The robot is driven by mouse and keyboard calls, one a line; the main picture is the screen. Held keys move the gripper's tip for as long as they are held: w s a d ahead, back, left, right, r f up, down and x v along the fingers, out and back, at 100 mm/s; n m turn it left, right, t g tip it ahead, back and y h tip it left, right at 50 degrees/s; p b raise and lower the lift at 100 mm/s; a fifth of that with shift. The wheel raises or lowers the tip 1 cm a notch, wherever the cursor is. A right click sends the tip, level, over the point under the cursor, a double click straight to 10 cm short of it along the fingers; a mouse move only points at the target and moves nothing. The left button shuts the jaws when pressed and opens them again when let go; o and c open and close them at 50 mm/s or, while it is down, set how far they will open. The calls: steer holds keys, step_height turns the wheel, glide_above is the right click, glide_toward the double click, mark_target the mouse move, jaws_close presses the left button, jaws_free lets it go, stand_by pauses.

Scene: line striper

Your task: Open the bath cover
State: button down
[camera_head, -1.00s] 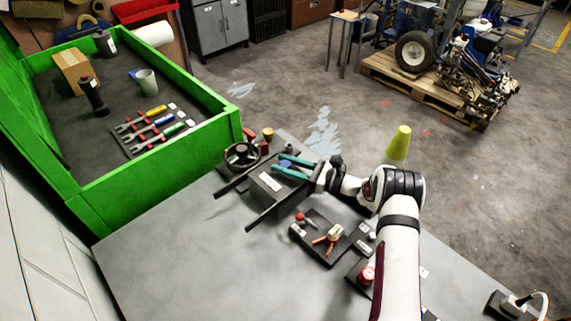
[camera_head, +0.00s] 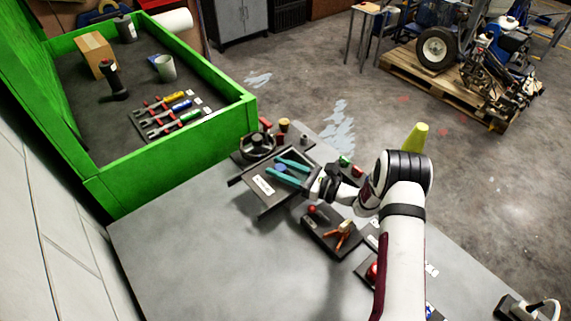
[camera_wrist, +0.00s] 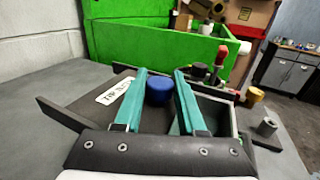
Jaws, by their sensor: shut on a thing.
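The bath cover is a flat dark plate with a white label (camera_head: 263,185) (camera_wrist: 115,90), lying on two dark rails. A blue round knob (camera_head: 280,168) (camera_wrist: 158,92) stands on it. My gripper (camera_head: 278,171) (camera_wrist: 160,72) has its teal fingers on either side of the knob and is shut on it. In the wrist view the cover sits to the left, and part of the open grey bath (camera_wrist: 216,112) shows at the right, beside the right finger. The far side of the cover is partly hidden by the fingers.
A green-walled bench (camera_head: 170,160) stands behind at the left. A black handwheel (camera_head: 257,146) and small knobs are close behind the bath. A dark tray with an orange-handled tool (camera_head: 345,228) lies at the right. The grey tabletop (camera_head: 190,260) is clear in front and left.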

steer(key=c, duration=0.5)
jaws_free()
steer(key=shift+d, duration=0.1)
steer(key=v, duration=1.5)
steer(key=shift+s+d, duration=0.15)
steer(key=shift+d, duration=0.15)
